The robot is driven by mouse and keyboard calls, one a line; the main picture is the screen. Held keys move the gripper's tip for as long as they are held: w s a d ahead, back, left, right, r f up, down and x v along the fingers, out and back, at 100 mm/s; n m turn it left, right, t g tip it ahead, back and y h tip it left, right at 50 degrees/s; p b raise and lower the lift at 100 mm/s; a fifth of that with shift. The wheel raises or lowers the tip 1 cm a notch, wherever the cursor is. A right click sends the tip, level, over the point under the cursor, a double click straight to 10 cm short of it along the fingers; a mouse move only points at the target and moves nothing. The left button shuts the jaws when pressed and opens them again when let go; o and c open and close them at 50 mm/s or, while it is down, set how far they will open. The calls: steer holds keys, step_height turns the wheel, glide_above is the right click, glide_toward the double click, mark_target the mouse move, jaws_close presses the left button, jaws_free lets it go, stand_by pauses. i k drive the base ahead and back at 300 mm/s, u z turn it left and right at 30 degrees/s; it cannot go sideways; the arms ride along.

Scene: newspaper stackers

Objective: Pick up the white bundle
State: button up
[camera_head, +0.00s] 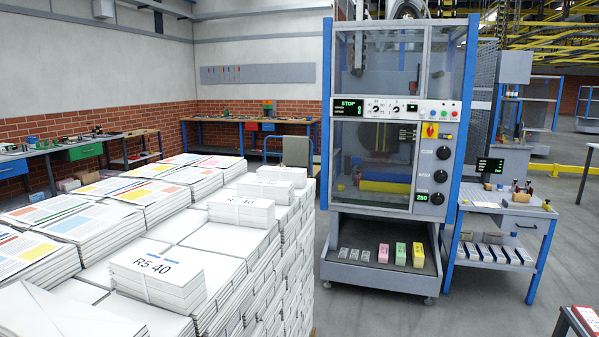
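White paper bundles are stacked in a large block at the left. One white bundle (158,277), tied with a band and marked "R5 40", lies on top at the front. Another white bundle (242,209) with a band lies behind it, slightly raised above its neighbours. Smaller white bundles (265,188) sit further back near the stack's right edge. I cannot tell which of these white bundles the task names. My gripper is not in view.
A blue-framed machine (395,130) with a "STOP" display stands right of the stack. Grey floor (480,310) is open in front.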

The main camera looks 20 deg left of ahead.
mark_target(298, 177)
steer(key=i, duration=2.7)
steer(key=u, duration=1.8)
